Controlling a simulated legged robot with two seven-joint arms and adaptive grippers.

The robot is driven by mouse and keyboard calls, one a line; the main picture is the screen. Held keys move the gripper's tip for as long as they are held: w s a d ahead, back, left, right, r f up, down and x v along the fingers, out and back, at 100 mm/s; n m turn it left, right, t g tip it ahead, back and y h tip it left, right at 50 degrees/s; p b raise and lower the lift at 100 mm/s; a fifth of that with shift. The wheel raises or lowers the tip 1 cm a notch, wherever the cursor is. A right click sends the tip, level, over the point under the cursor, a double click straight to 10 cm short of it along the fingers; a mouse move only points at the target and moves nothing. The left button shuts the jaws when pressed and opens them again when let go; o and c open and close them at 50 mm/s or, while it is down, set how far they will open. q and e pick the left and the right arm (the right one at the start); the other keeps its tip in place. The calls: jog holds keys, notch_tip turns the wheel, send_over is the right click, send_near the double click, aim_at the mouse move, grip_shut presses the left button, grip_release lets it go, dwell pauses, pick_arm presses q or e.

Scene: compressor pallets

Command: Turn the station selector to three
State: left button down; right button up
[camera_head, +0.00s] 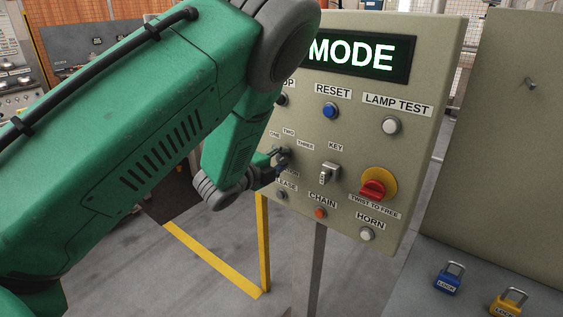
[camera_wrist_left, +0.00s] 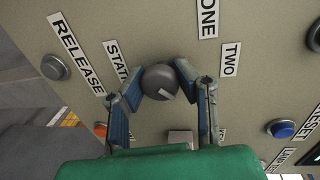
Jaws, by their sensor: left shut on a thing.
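The station selector (camera_wrist_left: 158,80) is a round dark grey knob with a short pale mark near its lower right edge in the left wrist view. My left gripper (camera_wrist_left: 161,84) is shut on it, with one blue-padded finger on each side. In the head view my left gripper (camera_head: 276,167) is at the panel's left side, and the knob is mostly hidden behind the fingers. The labels ONE (camera_head: 274,134), TWO (camera_head: 289,132) and THREE (camera_head: 306,145) are fanned above it. I cannot tell for certain which label the mark faces. My right gripper is not in view.
The beige panel (camera_head: 434,80) also carries a key switch (camera_head: 329,173), a red twist knob on yellow (camera_head: 374,189), a blue reset button (camera_head: 330,110) and several other buttons. A blue padlock (camera_head: 447,278) and a yellow padlock (camera_head: 508,302) lie at the lower right.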

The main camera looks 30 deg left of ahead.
pick_arm(q)
jog(key=shift+d+f, duration=0.1)
jog(key=shift+d, duration=0.05)
jog(key=c, duration=1.2)
grip_release()
jog(key=shift+d, duration=0.1)
jog(key=shift+s, duration=0.1)
jog(key=shift+s, duration=0.3)
jog(key=s, duration=0.3)
jog(key=s+r, duration=0.1)
jog(key=s, duration=0.3)
jog(key=s+a, duration=0.1)
jog(key=s, duration=0.3)
jog(key=shift+r, duration=0.4)
